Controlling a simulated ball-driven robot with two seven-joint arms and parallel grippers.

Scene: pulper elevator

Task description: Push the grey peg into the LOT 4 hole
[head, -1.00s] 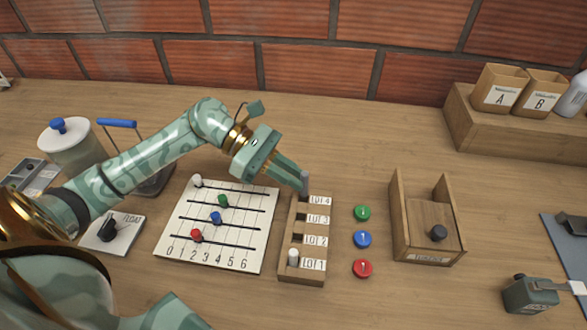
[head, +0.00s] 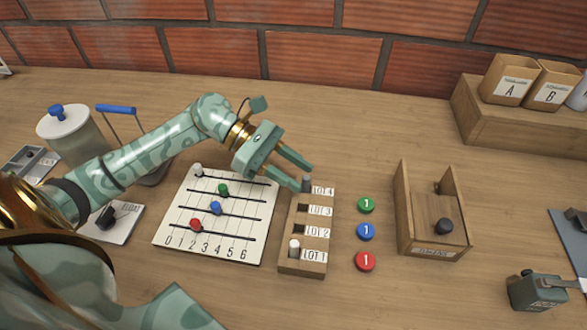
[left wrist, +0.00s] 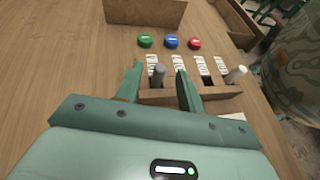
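The grey peg (head: 306,184) stands upright at the LOT 4 hole, at the far end of the wooden lot block (head: 288,262). It also shows in the left wrist view (left wrist: 158,75). How deep it sits is hard to tell. My left gripper (head: 305,177) is open, with one finger on each side of the peg, and the wrist view shows gaps between the fingers (left wrist: 158,85) and the peg. The LOT 4 label (head: 322,190) lies beside the hole. My right gripper is not in view.
A white peg (head: 294,248) stands in LOT 1; LOT 2 and LOT 3 are empty. Left is a slider board (head: 180,240) with coloured knobs. Right are green (head: 366,205), blue (head: 366,232) and red (head: 365,261) discs, then a wooden box (head: 404,200).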

